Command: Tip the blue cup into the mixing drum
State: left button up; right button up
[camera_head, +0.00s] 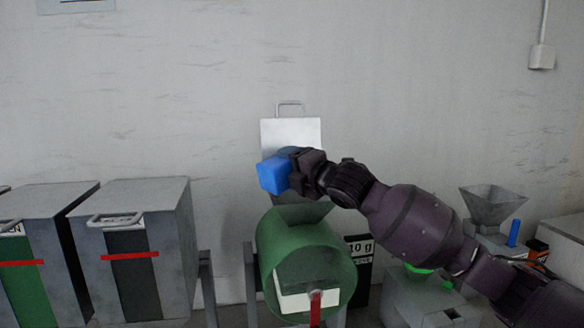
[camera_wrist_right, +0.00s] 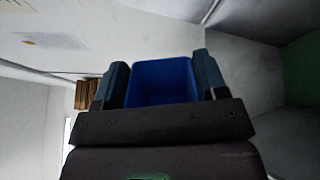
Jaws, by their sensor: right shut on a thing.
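The blue cup (camera_head: 273,175) is held in the air in the head view, above the green mixing drum (camera_head: 290,238). My right gripper (camera_head: 290,170) is shut on it, coming in from the right. In the right wrist view the blue cup (camera_wrist_right: 162,80) sits between the two fingers of my right gripper (camera_wrist_right: 160,85). Its inside looks blue; I cannot make out any contents. The drum has a grey hopper opening at its top, partly hidden behind my gripper, and a raised lid (camera_head: 291,132) behind it. My left gripper is not in view.
Two grey bins (camera_head: 150,205) with red bands stand at the left. A grey funnel-topped machine (camera_head: 492,205) and a small blue object (camera_head: 514,232) are at the right. A dark "10 g" labelled box (camera_head: 360,262) stands beside the drum.

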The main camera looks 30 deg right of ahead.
aim_at(279, 173)
jog(key=shift+a+n, duration=0.1)
jog(key=shift+n, duration=0.4)
jog(key=a+n, duration=0.1)
jog(key=s+a+n, duration=0.1)
jog(key=a+n, duration=0.1)
jog(key=shift+f, duration=0.3)
jog(key=shift+a, duration=0.1)
